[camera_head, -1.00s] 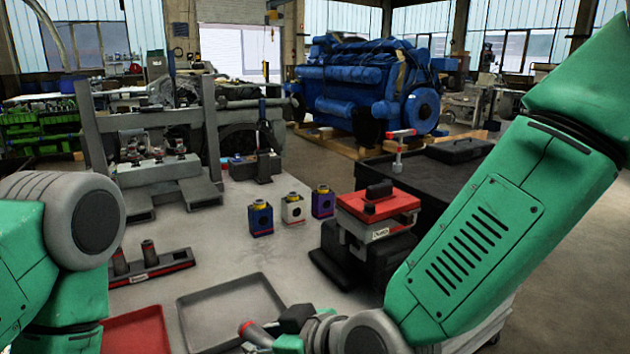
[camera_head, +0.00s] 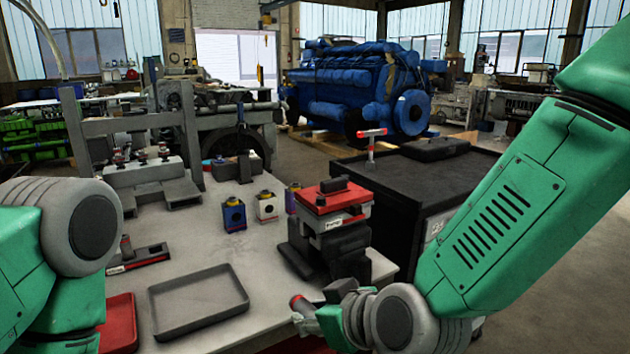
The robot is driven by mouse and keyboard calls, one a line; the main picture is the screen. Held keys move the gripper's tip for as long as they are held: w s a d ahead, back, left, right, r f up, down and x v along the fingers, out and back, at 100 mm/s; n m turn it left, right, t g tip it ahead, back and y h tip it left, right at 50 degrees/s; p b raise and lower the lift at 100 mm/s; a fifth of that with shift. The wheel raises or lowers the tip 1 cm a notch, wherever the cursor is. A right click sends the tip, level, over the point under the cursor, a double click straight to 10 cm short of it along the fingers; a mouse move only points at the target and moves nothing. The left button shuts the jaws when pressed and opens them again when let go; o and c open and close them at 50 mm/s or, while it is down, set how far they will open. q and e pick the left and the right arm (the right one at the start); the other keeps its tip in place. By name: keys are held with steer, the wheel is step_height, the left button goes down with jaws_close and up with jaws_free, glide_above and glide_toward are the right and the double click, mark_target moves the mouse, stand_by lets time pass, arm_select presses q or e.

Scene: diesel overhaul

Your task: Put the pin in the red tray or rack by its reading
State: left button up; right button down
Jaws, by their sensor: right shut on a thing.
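My right gripper (camera_head: 328,318) is low in the view, right of the grey tray, and shut on the pin (camera_head: 303,309). The pin is a short grey cylinder with a red end, pointing up and left; its lower part is hidden by the gripper. The red tray (camera_head: 119,325) is at the lower left, partly hidden by my left arm. The rack (camera_head: 150,258) is a dark bar with a red edge and a label, with one upright pin showing; its left end is hidden behind my left arm. My left gripper is out of view.
An empty grey tray (camera_head: 198,302) lies between the red tray and my right gripper. A black and red device (camera_head: 335,222) stands behind the gripper. Blue, white and purple blocks (camera_head: 266,207) stand farther back. A black cabinet (camera_head: 425,195) is at the right.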

steer(key=w+d+r+m+t+h, duration=0.1)
steer(key=w+d+r+m+h, duration=0.15)
steer(key=d, duration=0.55)
steer(key=w+d+r+m+t+h, duration=0.1)
steer(key=w+d+m+h, duration=0.15)
steer(key=d, duration=0.45)
steer(key=w+d+r+m+t+h, duration=0.1)
steer(key=d+m+h, duration=0.15)
steer(key=d, duration=0.55)
steer(key=s+f, duration=0.6)
steer(key=f, duration=0.6)
steer(key=shift+d+f+m+y, duration=0.3)
steer(key=shift+m+y, duration=0.05)
steer(key=shift+s+a, duration=0.1)
steer(key=shift+a, duration=0.1)
